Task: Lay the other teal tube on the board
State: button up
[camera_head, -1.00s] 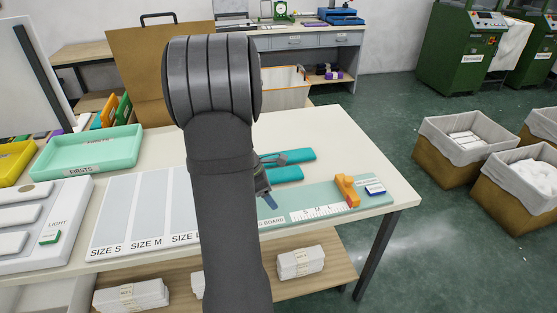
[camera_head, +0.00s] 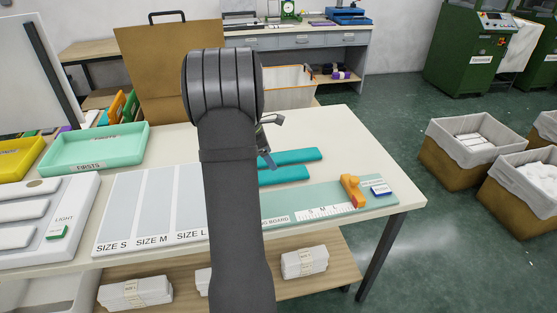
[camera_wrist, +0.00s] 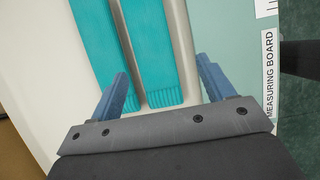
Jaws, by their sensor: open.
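Two teal tubes lie side by side, apart from each other, along the far side of the pale green measuring board (camera_head: 330,205). The farther tube (camera_head: 300,156) is the left one in the wrist view (camera_wrist: 97,40). The nearer tube (camera_head: 285,175) is the right one there (camera_wrist: 150,50), with a grey strip between it and the board (camera_wrist: 232,40). My gripper (camera_head: 268,150) is open and empty above the tubes' ribbed ends. In the wrist view its fingers (camera_wrist: 165,82) stand either side of the nearer tube's end. My arm hides the tubes' left ends in the head view.
Size panels (camera_head: 150,205) and a green FIRSTS tray (camera_head: 95,150) are to the left. The table's far right (camera_head: 335,125) is clear.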

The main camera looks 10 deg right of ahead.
send_near(278, 157)
jog(key=x, duration=0.3)
jog(key=shift+s+d, duration=0.15)
jog(key=shift+d, duration=0.2)
jog(key=shift+a+x, duration=0.2)
jog(key=shift+x, duration=2.5)
jog(key=shift+w, duration=0.2)
jog(key=c, duration=0.7)
